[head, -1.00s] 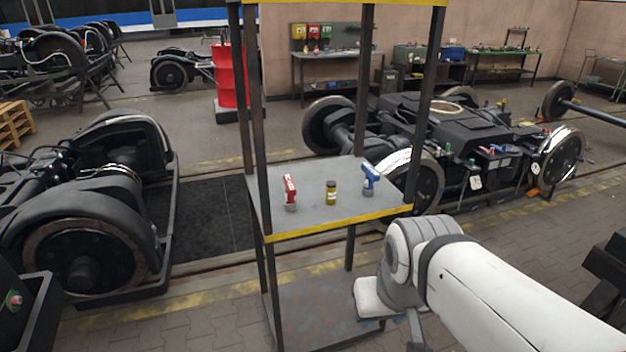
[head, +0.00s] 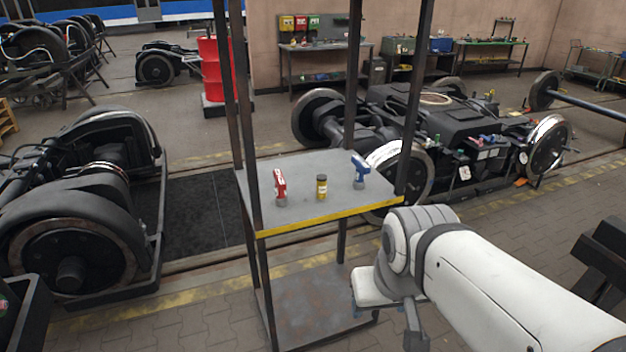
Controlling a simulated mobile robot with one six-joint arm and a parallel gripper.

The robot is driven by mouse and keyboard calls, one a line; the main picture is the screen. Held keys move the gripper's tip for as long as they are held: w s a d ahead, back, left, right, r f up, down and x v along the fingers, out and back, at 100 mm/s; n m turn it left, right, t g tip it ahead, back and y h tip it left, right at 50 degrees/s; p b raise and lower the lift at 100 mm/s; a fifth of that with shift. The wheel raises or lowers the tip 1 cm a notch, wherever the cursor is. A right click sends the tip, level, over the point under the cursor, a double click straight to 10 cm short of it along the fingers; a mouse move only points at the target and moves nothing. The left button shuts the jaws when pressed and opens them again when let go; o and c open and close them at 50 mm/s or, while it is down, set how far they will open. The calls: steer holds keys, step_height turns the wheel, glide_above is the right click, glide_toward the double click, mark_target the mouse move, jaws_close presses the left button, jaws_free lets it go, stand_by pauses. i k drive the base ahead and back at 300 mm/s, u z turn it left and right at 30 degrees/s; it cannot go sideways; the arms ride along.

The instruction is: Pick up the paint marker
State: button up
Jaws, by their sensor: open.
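A small yellow cylinder with a dark cap (head: 321,187) stands upright on the top shelf of a metal rack (head: 300,215) in the head view. I cannot tell for sure whether it is the paint marker; no thin pen shape is clear on this shelf. A red hand tool (head: 280,187) stands to its left and a blue hand tool (head: 359,172) to its right, with gaps between. My gripper (head: 412,322) shows only in part at the end of my white arm, low and in front of the rack's right side. It is open, away from the shelf items, and I see nothing held.
Dark rack posts (head: 253,110) rise at the shelf's corners. A bogie (head: 440,130) stands behind right, with small coloured items on it, and another bogie (head: 90,210) at left. A red drum (head: 213,72) and workbenches are further back. The rack's lower shelf (head: 310,300) looks bare.

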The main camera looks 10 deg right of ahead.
mark_target(321, 179)
steer(key=u, duration=0.15)
steer(key=i, duration=1.65)
steer(key=z, duration=0.25)
